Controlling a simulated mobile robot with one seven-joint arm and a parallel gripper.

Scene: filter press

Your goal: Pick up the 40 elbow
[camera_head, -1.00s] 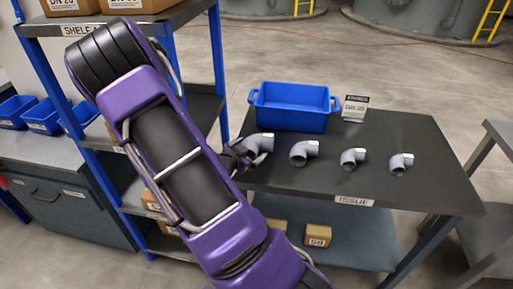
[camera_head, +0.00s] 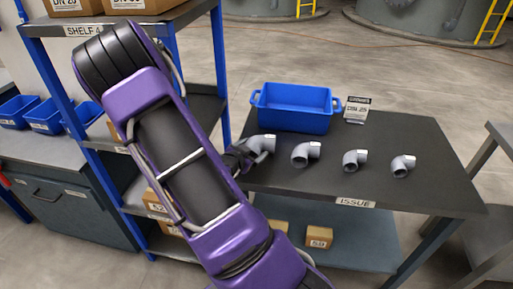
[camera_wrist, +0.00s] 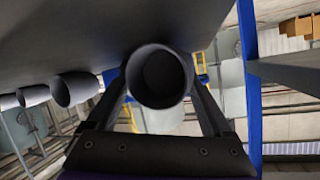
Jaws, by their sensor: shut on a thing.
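Several grey pipe elbows stand in a row on the dark table marked ISSUE (camera_head: 395,140). The leftmost elbow (camera_head: 264,143) looks the largest; I cannot read a size on it. My gripper (camera_head: 246,155) is shut on this elbow at the table's left side. In the wrist view the elbow's round open end (camera_wrist: 160,78) sits between the two fingers. Whether it touches the tabletop cannot be told. The other elbows, the second (camera_head: 306,153), third (camera_head: 354,160) and rightmost (camera_head: 402,166), stand apart to the right.
A blue bin (camera_head: 293,108) stands behind the row, with a small printed card (camera_head: 357,109) beside it. A blue-post shelf rack (camera_head: 222,75) stands close on the left. Small boxes (camera_head: 319,237) lie on the lower shelf. The table's right end is clear.

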